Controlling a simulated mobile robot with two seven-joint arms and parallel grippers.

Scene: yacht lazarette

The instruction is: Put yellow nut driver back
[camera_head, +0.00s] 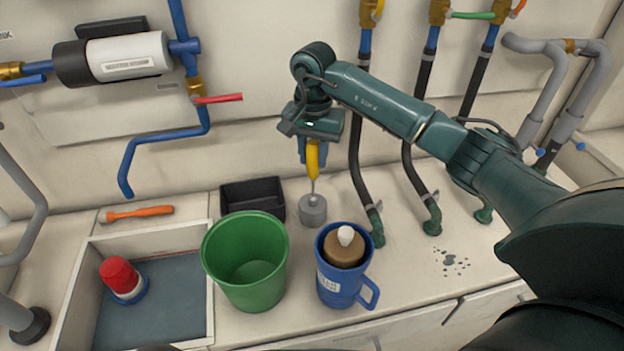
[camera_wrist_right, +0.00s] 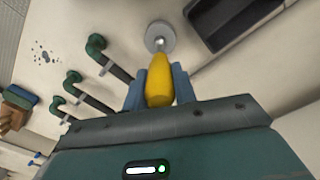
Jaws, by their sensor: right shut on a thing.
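The yellow nut driver (camera_head: 312,160) hangs upright in my right gripper (camera_head: 313,150), handle up and thin shaft down. My right gripper's blue fingers (camera_wrist_right: 159,88) are shut on the yellow handle, which also shows in the right wrist view (camera_wrist_right: 160,80). A round grey holder (camera_head: 313,211) stands on the counter directly below it. The shaft's lower end meets the top of the holder in the head view; I cannot tell whether it is inside or just above. The holder also shows in the right wrist view (camera_wrist_right: 160,36). My left gripper is not in view.
A black bin (camera_head: 252,200), a green bucket (camera_head: 245,262) and a blue mug (camera_head: 340,285) holding a brown object crowd around the holder. Black hoses (camera_head: 362,180) rise to its right. An orange-handled tool (camera_head: 136,213) lies left, behind a recessed tray with a red-and-blue object (camera_head: 122,279).

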